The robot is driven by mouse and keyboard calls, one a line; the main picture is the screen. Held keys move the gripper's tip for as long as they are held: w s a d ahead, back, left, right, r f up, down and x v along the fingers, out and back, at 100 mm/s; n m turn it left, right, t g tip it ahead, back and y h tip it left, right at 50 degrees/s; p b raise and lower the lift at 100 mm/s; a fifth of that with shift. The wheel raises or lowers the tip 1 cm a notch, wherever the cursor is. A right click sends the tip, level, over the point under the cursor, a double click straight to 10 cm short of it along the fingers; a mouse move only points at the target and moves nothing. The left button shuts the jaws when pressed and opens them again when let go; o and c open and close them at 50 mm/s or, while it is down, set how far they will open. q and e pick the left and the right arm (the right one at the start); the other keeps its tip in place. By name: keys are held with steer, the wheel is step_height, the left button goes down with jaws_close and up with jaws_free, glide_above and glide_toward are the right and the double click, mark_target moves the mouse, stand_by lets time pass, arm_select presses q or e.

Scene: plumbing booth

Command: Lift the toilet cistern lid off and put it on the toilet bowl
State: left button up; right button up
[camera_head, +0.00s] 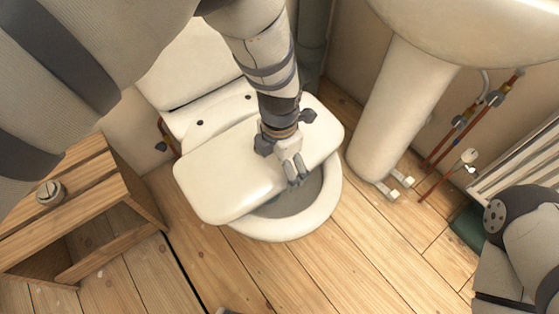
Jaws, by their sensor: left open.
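The white cistern lid (225,180) lies across the toilet bowl (325,205), covering its back part and leaving the front rim and part of the opening uncovered. The lid sits slightly askew over the bowl. The white cistern (190,65) stands behind at the upper left, its top partly hidden by my left arm. My left gripper (297,181) is open and points down at the lid's front edge, above the bowl opening. I cannot tell whether its fingers touch the lid. My right arm shows at the lower right, but its gripper is not in view.
A wooden crate (90,215) with a small metal part (50,192) on top stands at the left. A basin pedestal (400,110), copper pipes (455,130) and a radiator (520,160) are at the right. The wooden floor (320,265) in front of the bowl is mostly clear.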

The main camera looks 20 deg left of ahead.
arm_select(q)
steer(key=shift+s, duration=0.1)
step_height(320, 180, up, 12)
stand_by(0.6)
